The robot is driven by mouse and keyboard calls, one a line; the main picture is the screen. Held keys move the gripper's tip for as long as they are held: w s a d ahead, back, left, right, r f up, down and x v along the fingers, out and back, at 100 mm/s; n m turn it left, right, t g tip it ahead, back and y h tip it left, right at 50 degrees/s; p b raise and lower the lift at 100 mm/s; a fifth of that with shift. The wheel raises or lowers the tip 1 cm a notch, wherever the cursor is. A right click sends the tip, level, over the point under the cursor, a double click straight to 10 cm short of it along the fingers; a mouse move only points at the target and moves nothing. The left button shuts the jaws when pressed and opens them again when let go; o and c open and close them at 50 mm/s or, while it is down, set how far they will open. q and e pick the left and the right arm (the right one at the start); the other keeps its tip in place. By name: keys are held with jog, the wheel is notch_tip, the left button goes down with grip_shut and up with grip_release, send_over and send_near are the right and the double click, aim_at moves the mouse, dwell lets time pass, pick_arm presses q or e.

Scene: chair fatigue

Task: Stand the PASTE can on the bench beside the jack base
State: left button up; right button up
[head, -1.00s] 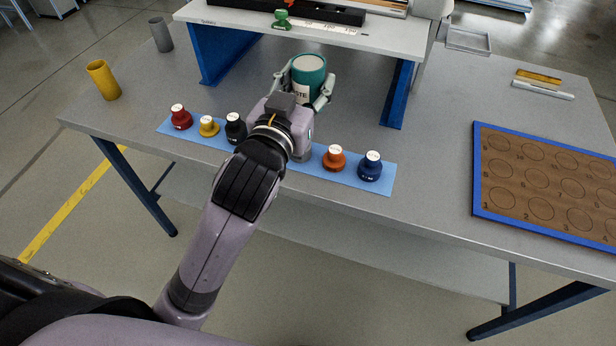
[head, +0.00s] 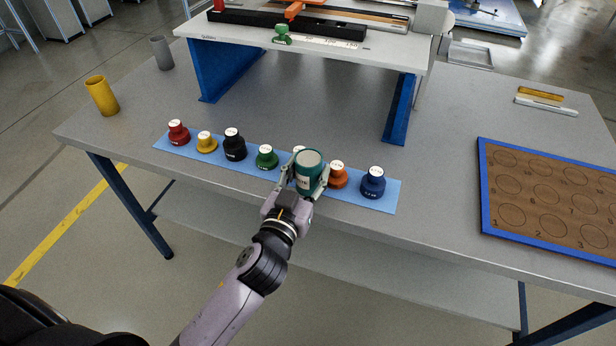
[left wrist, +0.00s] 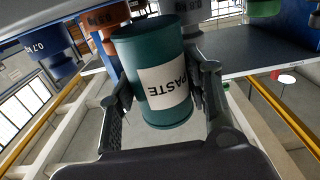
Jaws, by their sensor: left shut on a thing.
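The PASTE can (head: 309,178) is a teal cylinder with a pale top and a white label. My left gripper (head: 306,177) is shut on it, with a finger on each side. In the head view the can is in front of the blue strip's right half, near the bench's front edge. In the left wrist view the can (left wrist: 152,70) shows its label reading PASTE, with the lettering upside down. Its height above the bench (head: 430,190) is hard to tell. I cannot tell which part is the jack base. My right gripper is out of view.
The blue strip (head: 180,148) holds several coloured weights, including green (head: 266,157), orange (head: 337,175) and blue (head: 373,183). A raised stand (head: 390,55) with blue legs is behind. A numbered board (head: 545,195) lies right. Yellow (head: 101,96) and grey (head: 161,53) cups stand left. Bench under the stand is clear.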

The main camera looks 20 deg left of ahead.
pick_arm(q)
jog(key=shift+f, duration=0.45)
jog(key=shift+f, duration=0.1)
jog(key=shift+f+b, duration=0.45)
jog(key=shift+b, duration=0.05)
jog(key=o, duration=1.4)
jog(key=shift+c, duration=0.2)
jog(key=shift+r, duration=0.1)
